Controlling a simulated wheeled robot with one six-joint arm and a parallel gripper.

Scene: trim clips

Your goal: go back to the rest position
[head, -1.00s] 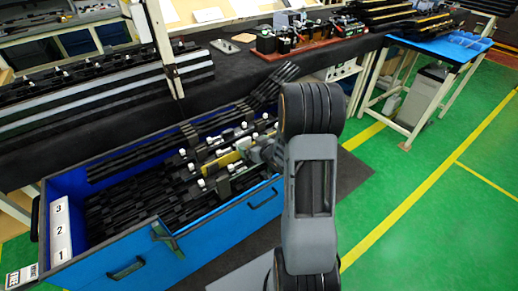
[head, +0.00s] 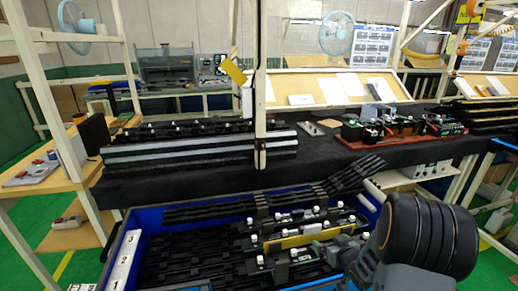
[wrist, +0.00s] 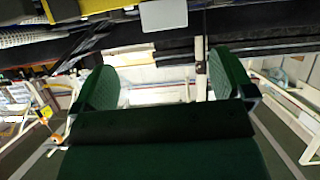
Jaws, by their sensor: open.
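My gripper (wrist: 162,80) shows in the wrist view as two green padded fingers spread apart, with nothing between them. In the head view my dark, rounded arm link fills the lower right corner, and the gripper's fingers cannot be made out there. The arm is over the right end of a blue crate (head: 126,229). The crate holds black trim strips (head: 190,252) and several fixture bars with white knobs, one of them with a yellow strip (head: 300,239).
Behind the crate is a black-covered bench (head: 200,180) with striped rails and a red tray of black parts (head: 405,133). An upright post (head: 260,90) stands at the bench. A wooden-topped table (head: 45,185) is at left, a blue-edged table at right.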

